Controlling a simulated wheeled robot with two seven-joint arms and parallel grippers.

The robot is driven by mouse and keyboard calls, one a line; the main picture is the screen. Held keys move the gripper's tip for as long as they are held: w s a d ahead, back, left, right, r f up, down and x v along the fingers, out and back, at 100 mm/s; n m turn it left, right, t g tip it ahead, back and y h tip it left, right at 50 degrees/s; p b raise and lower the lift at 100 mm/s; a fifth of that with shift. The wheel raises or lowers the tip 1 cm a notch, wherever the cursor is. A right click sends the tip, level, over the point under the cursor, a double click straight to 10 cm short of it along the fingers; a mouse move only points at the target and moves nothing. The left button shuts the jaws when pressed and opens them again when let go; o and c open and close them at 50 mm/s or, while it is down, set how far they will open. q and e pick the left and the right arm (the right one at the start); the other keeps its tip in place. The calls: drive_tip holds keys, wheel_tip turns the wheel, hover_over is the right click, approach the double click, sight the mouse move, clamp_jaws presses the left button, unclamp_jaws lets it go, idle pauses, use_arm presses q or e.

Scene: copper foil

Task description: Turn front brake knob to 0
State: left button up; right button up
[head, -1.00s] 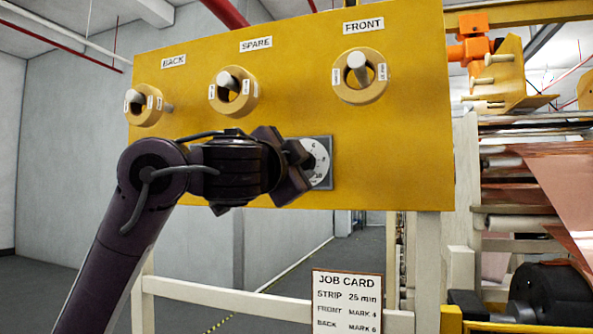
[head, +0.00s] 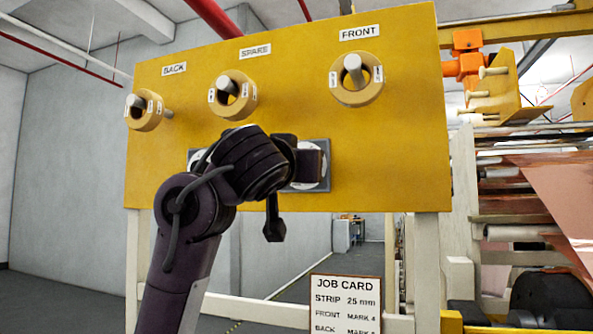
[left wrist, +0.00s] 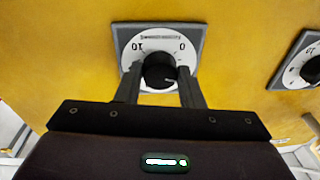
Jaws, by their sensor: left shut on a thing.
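The knob is hidden by my gripper in the head view. My left gripper (left wrist: 158,88) is shut on the knob, one finger on each side. It also shows in the head view (head: 310,163). My right gripper is not in view.
A second dial (left wrist: 308,68) lies to the right in the left wrist view. Above, the panel (head: 405,130) has BACK, SPARE and FRONT rings with pegs, the FRONT ring (head: 357,95) nearest. A job card (head: 345,303) hangs below. Copper foil rollers (head: 515,230) stand at right.

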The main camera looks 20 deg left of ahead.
use_arm(q)
drive_tip(key=n, duration=0.6)
drive_tip(key=n+g+y, duration=0.1)
drive_tip(key=n, duration=0.5)
drive_tip(key=shift+d+r+n, duration=0.15)
drive_tip(key=shift+r+n, duration=0.05)
drive_tip(key=shift+n, duration=0.1)
idle(0.3)
drive_tip(key=o, duration=1)
